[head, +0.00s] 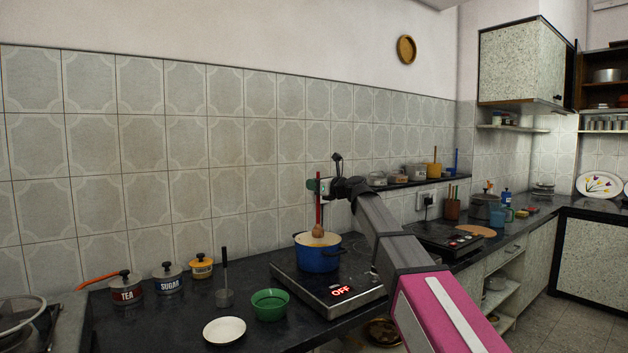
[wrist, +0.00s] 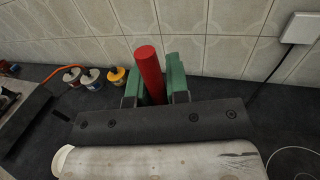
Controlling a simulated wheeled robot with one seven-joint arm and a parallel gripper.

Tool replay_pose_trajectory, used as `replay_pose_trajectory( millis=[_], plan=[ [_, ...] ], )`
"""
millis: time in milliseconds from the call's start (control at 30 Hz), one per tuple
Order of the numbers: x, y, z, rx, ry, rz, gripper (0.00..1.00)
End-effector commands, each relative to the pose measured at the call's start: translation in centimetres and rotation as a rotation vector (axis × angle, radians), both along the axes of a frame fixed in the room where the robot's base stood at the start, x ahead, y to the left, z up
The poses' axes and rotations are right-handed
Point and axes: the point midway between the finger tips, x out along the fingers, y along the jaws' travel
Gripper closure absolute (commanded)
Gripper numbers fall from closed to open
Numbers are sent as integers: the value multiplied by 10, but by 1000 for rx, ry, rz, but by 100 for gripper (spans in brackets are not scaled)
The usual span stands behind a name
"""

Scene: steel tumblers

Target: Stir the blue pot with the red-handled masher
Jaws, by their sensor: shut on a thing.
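The blue pot (head: 318,259) stands on the cooktop (head: 318,297), its inside light-coloured. My gripper (head: 319,186) is above the pot, shut on the red handle of the masher (head: 319,213). The masher hangs upright, and its brownish lower end (head: 318,231) is at the pot's opening; I cannot tell how deep it reaches. In the wrist view the red handle (wrist: 150,72) stands between the green fingers of my gripper (wrist: 155,85). The pot is hidden there behind my gripper body.
A green bowl (head: 269,304), a white plate (head: 224,330) and a dark-handled utensil (head: 224,290) stand left of the cooktop. Tea (head: 126,290), sugar (head: 168,280) and yellow (head: 202,267) jars line the wall. The cooktop display reads OFF. A second cooktop (head: 445,238) stands to the right.

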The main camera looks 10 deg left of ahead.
Motion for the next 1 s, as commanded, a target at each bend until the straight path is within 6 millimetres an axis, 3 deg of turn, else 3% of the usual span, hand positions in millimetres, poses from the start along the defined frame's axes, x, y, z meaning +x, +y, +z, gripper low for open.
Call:
replay_pose_trajectory(
  millis=[1000],
  plan=[
    [0, 0, -78, 0, 1, -1, 100]
  ],
)
